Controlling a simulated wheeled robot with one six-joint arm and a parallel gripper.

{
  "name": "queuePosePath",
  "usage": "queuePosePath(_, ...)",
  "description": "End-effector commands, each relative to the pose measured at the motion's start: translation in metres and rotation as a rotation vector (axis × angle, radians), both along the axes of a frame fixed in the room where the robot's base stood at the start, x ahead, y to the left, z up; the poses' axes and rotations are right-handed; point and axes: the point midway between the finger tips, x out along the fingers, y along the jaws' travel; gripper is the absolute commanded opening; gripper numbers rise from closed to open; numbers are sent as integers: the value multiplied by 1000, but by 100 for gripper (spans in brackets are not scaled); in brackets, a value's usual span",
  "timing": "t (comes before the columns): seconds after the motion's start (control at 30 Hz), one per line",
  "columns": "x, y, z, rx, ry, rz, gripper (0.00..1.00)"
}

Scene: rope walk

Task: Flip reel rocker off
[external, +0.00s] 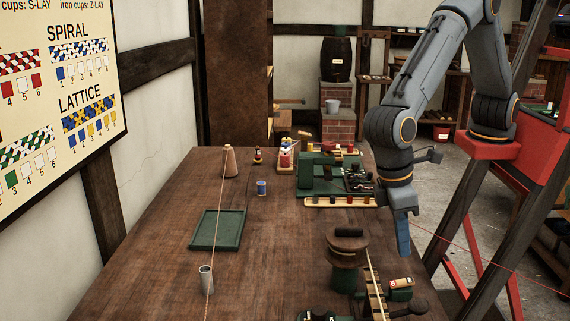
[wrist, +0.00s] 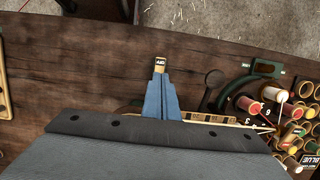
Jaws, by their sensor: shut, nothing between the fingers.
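My gripper (external: 403,252) points down over the right edge of the wooden table, its blue fingers closed together with nothing between them. In the wrist view the shut fingers (wrist: 160,85) point at a small block with a pale label (wrist: 160,64), which looks like the reel rocker. In the external view a small switch with a cream and red top (external: 400,282) sits on a green base, just below and in front of the fingertips. I cannot tell whether the fingers touch it. Its lower part is hidden behind the fingers in the wrist view, and its tilt is unclear.
A round wooden reel on a green stand (external: 347,248) stands left of the fingers, beside a slatted wooden strip (external: 375,298). A green machine (external: 322,174) is farther back. A green tray (external: 217,230) lies at left. Several coloured spools (wrist: 275,94) crowd the wrist view's right side.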

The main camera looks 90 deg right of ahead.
Motion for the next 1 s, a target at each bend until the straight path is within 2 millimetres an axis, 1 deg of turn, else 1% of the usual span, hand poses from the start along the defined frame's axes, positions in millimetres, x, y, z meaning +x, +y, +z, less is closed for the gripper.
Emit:
queuePosePath(0.03, -4, -1, -9, -4, 4, 0, 0)
queuePosePath(0.2, -11, -1, -39, -2, 3, -1, 0)
queuePosePath(0.4, -16, 0, -62, -1, 2, 0, 0)
queuePosePath(0.6, -17, 0, -71, 0, 1, 0, 0)
queuePosePath(1.0, -18, 0, -71, 0, -9, 1, 0)
